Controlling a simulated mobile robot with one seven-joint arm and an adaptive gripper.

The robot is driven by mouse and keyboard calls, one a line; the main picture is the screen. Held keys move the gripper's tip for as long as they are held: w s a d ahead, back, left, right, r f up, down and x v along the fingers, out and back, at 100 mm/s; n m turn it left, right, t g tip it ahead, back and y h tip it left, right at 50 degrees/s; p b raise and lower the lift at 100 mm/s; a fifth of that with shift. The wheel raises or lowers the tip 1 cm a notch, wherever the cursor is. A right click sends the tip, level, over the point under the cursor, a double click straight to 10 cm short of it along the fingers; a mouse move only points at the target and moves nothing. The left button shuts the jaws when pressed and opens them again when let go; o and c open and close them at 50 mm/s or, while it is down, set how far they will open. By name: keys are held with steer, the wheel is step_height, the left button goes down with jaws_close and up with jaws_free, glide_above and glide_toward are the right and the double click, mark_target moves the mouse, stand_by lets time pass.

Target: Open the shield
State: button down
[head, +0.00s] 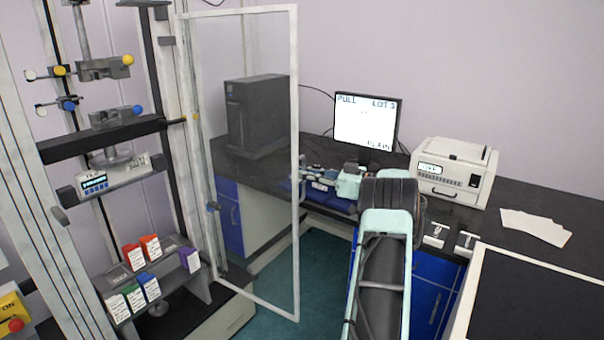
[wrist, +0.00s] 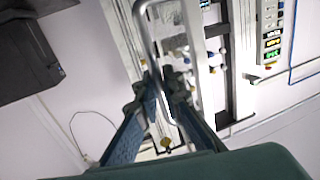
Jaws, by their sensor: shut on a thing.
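The shield (head: 297,80) is a clear panel in a white frame, in front of the testing machine's right side in the head view. It stands swung out at an angle from the machine's upright, its free edge to the right. My gripper (head: 304,180) is at that free edge, about mid-height. In the wrist view the fingers of my gripper (wrist: 168,90) close around a pale bar (wrist: 150,45) at the shield's edge. The exact contact is partly hidden by the fingers.
The testing machine (head: 95,148) with clamps and a rack of coloured boxes (head: 148,247) stands at left. Behind the shield are a black computer tower (head: 256,112) and dark bench. A monitor (head: 366,121) and white printer-like device (head: 452,172) stand right. Teal floor shows below the shield.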

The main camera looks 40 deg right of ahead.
steer(key=shift+w+r, duration=0.1)
steer(key=shift+r, duration=0.05)
steer(key=c, duration=2.1)
jaws_free()
steer(key=v, duration=1.2)
